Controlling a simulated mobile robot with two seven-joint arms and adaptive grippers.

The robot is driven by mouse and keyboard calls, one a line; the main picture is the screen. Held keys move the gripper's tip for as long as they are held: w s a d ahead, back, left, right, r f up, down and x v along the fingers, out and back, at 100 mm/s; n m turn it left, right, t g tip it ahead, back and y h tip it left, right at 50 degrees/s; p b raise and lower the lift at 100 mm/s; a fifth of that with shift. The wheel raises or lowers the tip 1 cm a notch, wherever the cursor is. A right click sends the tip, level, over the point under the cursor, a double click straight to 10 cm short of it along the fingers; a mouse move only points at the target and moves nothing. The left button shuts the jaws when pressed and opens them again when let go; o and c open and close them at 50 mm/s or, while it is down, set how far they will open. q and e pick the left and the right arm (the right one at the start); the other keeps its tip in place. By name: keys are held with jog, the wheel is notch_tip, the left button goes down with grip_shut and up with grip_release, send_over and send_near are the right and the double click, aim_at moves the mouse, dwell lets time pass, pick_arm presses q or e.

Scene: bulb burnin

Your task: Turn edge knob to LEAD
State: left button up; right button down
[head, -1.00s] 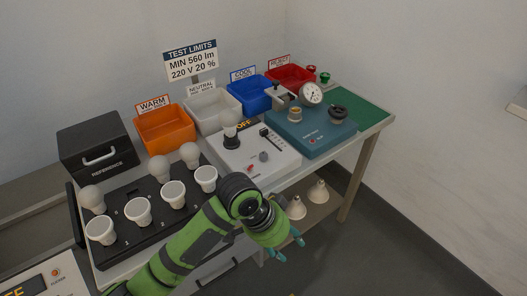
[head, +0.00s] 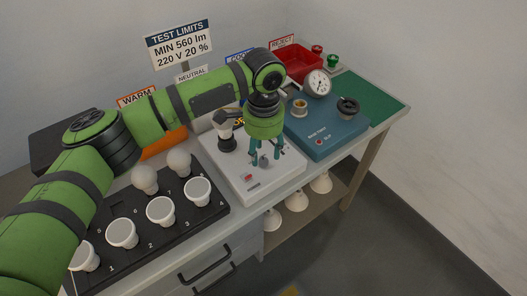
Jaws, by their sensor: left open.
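The white test box (head: 236,182) stands on the bench in the middle of the view. A small grey knob (head: 263,161) shows on its top face; I take it for the edge knob, but no LEAD mark is readable. My left gripper (head: 265,161) points down over this box with its teal fingers apart, one on each side of the knob. I cannot tell whether the fingers touch it. The gripper body hides part of the box's display and slider. My right gripper is not in view.
A bulb stands in the socket (head: 227,142) at the box's left, close to my gripper. A black bulb tray (head: 187,222) lies to the left.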

aim_at(263, 160)
pick_arm(q)
jog(key=f, duration=0.2)
jog(key=shift+w+f, duration=0.25)
jog(key=shift+f, duration=0.5)
jog(key=c, duration=0.9)
grip_shut()
jog(key=shift+p, duration=0.3)
jog(key=shift+r+n+p, duration=0.15)
jog(key=shift+n+p, duration=0.15)
jog(key=shift+p, duration=0.25)
jog(key=n+p, duration=0.8)
jog(key=p, duration=0.2)
jog(key=shift+r+p, duration=0.1)
jog(key=shift+p, duration=0.3)
jog(key=shift+f+n+p, duration=0.2)
jog(key=shift+n+p, duration=1.05)
jog(key=shift+n, duration=0.45)
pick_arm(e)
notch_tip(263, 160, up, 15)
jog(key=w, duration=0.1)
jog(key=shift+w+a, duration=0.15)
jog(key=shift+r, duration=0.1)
